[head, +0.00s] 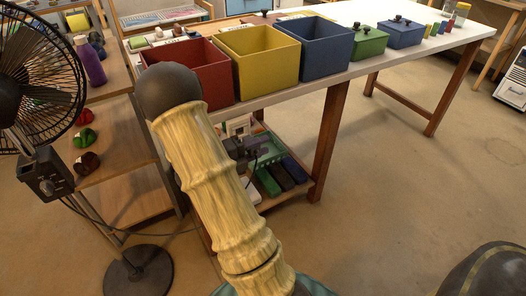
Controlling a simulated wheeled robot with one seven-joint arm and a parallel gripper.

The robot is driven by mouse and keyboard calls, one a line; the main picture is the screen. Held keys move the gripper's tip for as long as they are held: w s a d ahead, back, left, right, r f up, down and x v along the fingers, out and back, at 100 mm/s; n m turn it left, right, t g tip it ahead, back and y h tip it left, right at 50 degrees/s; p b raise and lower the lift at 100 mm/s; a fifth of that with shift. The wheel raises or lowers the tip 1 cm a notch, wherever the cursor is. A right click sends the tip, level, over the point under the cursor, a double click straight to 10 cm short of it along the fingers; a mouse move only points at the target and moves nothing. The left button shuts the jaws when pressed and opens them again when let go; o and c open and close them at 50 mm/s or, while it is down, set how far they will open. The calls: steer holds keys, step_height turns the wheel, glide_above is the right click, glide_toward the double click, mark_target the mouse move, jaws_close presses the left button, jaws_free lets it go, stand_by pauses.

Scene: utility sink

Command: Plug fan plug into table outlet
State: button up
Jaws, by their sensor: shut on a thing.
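The black fan (40,65) stands at the left, with a control box (45,175) on its pole and a round base (138,272) on the floor. Its dark cord (105,218) runs right and passes behind my arm. My gripper (248,150) shows as a dark shape just right of my yellow-sleeved arm, under the table's front edge. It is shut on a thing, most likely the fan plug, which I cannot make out. The arm hides part of the gripper. I cannot clearly make out the table outlet.
The white table (440,22) carries red (190,80), yellow (258,55) and blue (318,48) bins along its front edge. A lower shelf (285,195) below holds green and dark boxes. A wooden shelf unit (125,180) stands between fan and table.

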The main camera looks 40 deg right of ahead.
steer(key=shift+w+d, duration=0.25)
steer(key=shift+w, duration=0.85)
steer(key=shift+b, duration=0.65)
stand_by(0.9)
steer(key=shift+w+d, duration=0.15)
steer(key=shift+w, duration=0.5)
steer(key=shift+w+d, duration=0.15)
steer(key=shift+w, duration=0.5)
stand_by(0.4)
steer(key=o, duration=1.1)
